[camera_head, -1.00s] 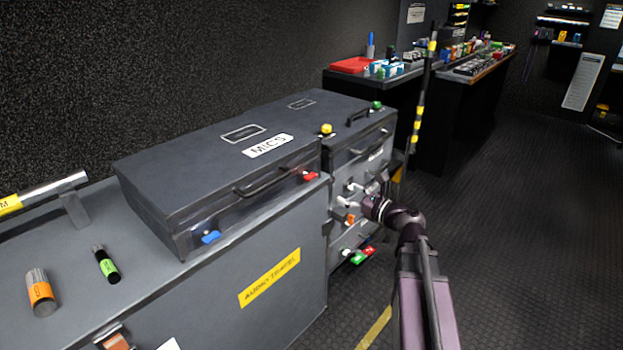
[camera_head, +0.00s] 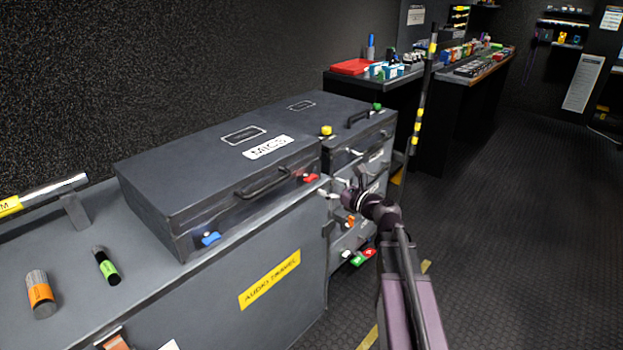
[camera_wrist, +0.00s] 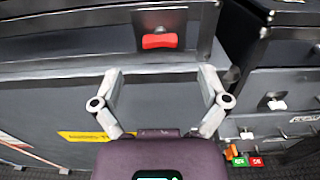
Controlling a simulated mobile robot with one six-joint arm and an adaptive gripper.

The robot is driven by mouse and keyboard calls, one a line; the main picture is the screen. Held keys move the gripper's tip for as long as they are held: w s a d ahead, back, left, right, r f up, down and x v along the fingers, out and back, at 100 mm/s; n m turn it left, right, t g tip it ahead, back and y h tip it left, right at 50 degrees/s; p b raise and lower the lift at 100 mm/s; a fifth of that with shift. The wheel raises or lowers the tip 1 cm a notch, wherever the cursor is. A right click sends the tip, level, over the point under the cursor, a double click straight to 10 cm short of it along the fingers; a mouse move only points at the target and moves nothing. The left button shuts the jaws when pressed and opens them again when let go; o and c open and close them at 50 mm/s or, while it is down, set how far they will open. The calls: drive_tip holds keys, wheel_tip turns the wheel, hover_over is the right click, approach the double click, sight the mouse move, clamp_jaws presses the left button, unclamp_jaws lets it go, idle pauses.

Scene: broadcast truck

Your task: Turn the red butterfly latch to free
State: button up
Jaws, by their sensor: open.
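The red butterfly latch (camera_head: 311,178) is on the front of the black case labelled MICS (camera_head: 215,180), near its right end. In the wrist view the red latch (camera_wrist: 159,41) lies flat, its long side across the picture, just above and between my fingertips. My gripper (camera_wrist: 160,75) is open and empty, its two fingers spread below the latch and apart from it. In the head view my gripper (camera_head: 345,187) is right of the latch.
A blue latch (camera_head: 210,239) is at the same case's left end, with a handle (camera_head: 263,182) between. The case sits on a grey trunk (camera_head: 215,300) with a yellow label. Right of it stand drawers with white and orange latches (camera_head: 350,221). The floor at right is clear.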

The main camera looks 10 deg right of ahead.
sight(311, 178)
drive_tip(key=shift+x, duration=3.55)
drive_tip(key=c, duration=1.2)
